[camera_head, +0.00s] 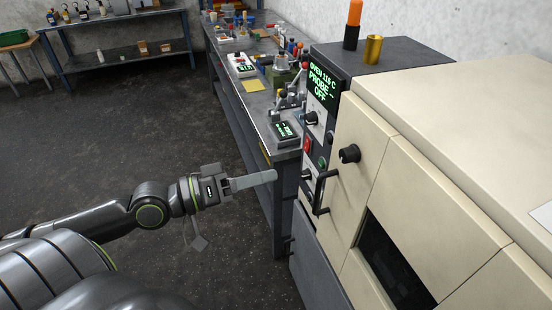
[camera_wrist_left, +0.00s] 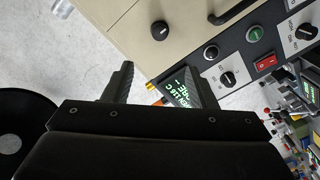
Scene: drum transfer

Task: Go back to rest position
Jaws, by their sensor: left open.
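My left gripper (camera_head: 254,181) points right in the head view, at the front of the oven, left of its black handle (camera_head: 322,192). In the left wrist view my left gripper (camera_wrist_left: 160,85) shows two dark fingers spread apart with nothing between them. The oven's cream body (camera_head: 450,110) fills the right side of the head view. Its panel (camera_head: 322,88) reads "OVEN 116 C PROBE OFF". My right gripper is not in view.
A long workbench (camera_head: 255,98) with instruments and small parts runs back left of the oven. A brass cylinder (camera_head: 373,49) and an orange-topped black object (camera_head: 353,25) stand on the oven. A shelf table (camera_head: 115,15) is at the back left. The dark floor (camera_head: 90,140) is clear.

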